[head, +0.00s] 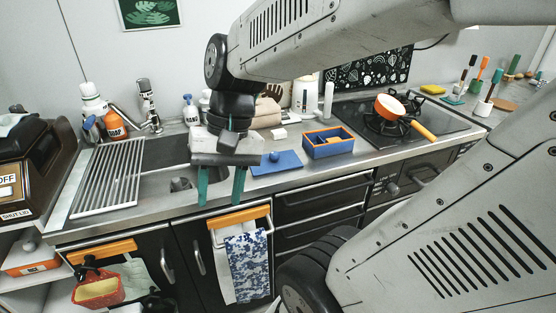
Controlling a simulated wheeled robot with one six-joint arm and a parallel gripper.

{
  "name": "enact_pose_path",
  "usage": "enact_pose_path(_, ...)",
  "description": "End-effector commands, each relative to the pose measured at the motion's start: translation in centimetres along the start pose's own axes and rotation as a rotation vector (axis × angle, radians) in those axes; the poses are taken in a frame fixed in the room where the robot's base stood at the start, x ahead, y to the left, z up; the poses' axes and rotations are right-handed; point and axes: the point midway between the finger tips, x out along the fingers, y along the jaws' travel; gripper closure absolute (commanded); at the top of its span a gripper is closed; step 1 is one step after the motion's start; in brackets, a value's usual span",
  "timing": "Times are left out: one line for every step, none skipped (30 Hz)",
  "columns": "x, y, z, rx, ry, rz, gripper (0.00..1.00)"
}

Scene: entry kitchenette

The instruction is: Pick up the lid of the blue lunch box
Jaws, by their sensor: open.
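The flat blue lid (287,167), with a small round knob on top, lies on the counter near its front edge. The blue lunch box (330,150) stands open just right of the lid, with orange showing inside and on its rim. My gripper (221,202) points down with its two teal fingers spread apart and nothing between them. It is left of the lid in the picture, over or in front of the counter's front edge. Its right finger appears close to the lid's left side, but the depth gap is hard to tell.
A sink with a drying rack (108,180) is on the left. An orange pan (392,106) sits on the black hob to the right. A soap bottle (122,123) and a faucet (147,105) stand at the back. A patterned towel (247,265) hangs below the counter.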

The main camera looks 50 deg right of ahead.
Motion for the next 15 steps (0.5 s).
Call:
enact_pose_path(0.5,0.2,-1.8,0.160,-0.052,-0.075,0.57)
enact_pose_path(0.7,0.2,-2.8,0.249,-0.077,-0.124,0.57)
enact_pose_path(0.8,0.3,-4.3,0.368,-0.108,-0.190,0.57)
enact_pose_path(0.9,0.5,-5.4,0.457,-0.131,-0.240,0.57)
enact_pose_path(1.1,0.8,-6.6,0.546,-0.154,-0.291,0.57)
enact_pose_path(1.1,1.4,-8.3,0.665,-0.182,-0.361,0.57)
enact_pose_path(1.1,1.9,-9.6,0.755,-0.203,-0.416,0.57)
enact_pose_path(1.1,2.5,-11.0,0.844,-0.223,-0.470,0.57)
enact_pose_path(1.2,3.6,-12.8,0.963,-0.249,-0.546,0.57)
enact_pose_path(1.2,4.6,-14.1,1.051,-0.268,-0.603,0.57)
enact_pose_path(1.1,5.7,-15.5,1.140,-0.286,-0.664,0.57)
enact_pose_path(1.2,7.4,-17.3,1.257,-0.311,-0.745,0.57)
enact_pose_path(1.2,8.9,-18.6,1.343,-0.328,-0.807,0.57)
enact_pose_path(1.3,10.4,-19.8,1.427,-0.345,-0.870,0.57)
enact_pose_path(1.3,12.7,-21.3,1.536,-0.366,-0.955,0.57)
